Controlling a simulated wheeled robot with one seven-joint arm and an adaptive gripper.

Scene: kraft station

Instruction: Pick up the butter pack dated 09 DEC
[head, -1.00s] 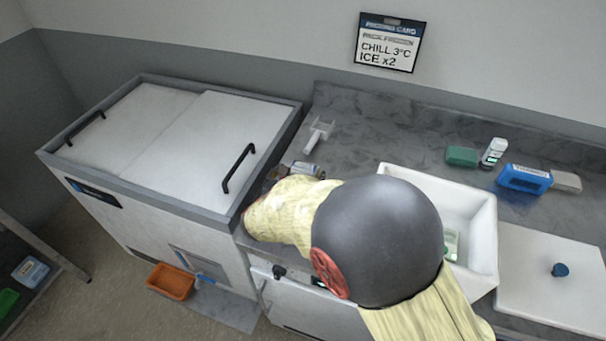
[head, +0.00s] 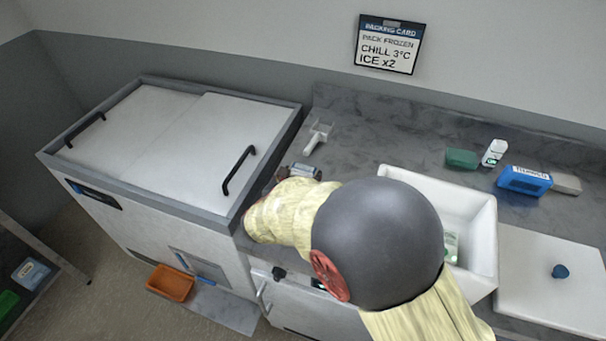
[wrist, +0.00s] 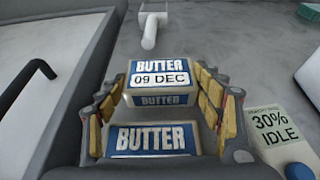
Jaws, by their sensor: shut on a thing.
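The butter pack dated 09 DEC (wrist: 159,80) is a white and blue block. In the wrist view it sits between the two fingers of my gripper (wrist: 163,92), which are shut on its sides. A second butter pack (wrist: 152,139) lies nearer the camera, below it in the picture; no date shows on its visible part. In the head view my arm hides most of the gripper, and a small pack (head: 306,171) shows just past it on the counter; its label is too small to read there.
A freezer chest (head: 170,130) stands left. A white bin (head: 484,235) stands right of my arm, with a blue box (head: 524,181) and green block (head: 461,159) beyond. A display (wrist: 273,127) reads 30% IDLE.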

